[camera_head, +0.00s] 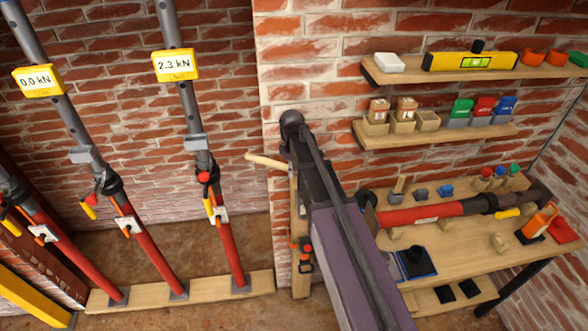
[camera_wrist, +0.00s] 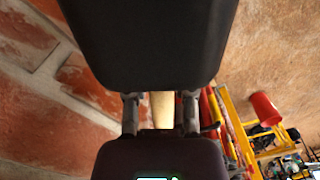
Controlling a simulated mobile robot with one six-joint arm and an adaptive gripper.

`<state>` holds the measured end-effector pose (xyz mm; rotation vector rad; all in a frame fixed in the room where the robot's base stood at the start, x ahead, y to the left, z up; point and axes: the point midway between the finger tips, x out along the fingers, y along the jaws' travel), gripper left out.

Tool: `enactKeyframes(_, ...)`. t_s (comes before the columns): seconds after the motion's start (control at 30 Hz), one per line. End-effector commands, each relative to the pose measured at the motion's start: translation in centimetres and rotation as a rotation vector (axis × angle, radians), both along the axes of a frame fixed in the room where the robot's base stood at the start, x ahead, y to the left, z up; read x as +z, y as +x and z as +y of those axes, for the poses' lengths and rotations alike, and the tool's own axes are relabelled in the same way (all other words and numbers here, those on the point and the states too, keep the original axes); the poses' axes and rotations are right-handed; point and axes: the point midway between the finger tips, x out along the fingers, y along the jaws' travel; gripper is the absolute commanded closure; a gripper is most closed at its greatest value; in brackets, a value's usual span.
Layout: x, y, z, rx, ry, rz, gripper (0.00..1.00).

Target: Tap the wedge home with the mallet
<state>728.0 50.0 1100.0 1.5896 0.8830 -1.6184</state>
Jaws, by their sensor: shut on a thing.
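My gripper is mostly hidden behind my arm in the head view. In the wrist view its jaws (camera_wrist: 161,112) are shut around a pale wooden piece, apparently the mallet handle (camera_wrist: 162,108). What looks like the same mallet handle (camera_head: 266,161) sticks out to the left of my arm in the head view, in front of the brick wall. I cannot make out the mallet head for certain; a large black block fills the top of the wrist view. I cannot single out the wedge; small wooden blocks (camera_head: 499,243) lie on the workbench.
Red-and-grey props stand left on a wooden sole plate (camera_head: 205,288). Two yellow displays read 0.0 kN (camera_head: 38,81) and 2.3 kN (camera_head: 175,65). A workbench (camera_head: 462,250) with tools and wall shelves (camera_head: 475,70) are at right. Brown floor shows between sole plate and wall.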

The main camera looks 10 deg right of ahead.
Motion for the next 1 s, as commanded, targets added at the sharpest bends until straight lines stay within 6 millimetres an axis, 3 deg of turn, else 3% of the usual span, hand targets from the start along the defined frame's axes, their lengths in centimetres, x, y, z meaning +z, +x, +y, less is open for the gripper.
enactKeyframes(0.47,0.5,0.0,0.0,0.000,0.000,0.000,1.00)
enactKeyframes(1.0,4.2,0.0,0.0,0.000,0.000,0.000,1.00)
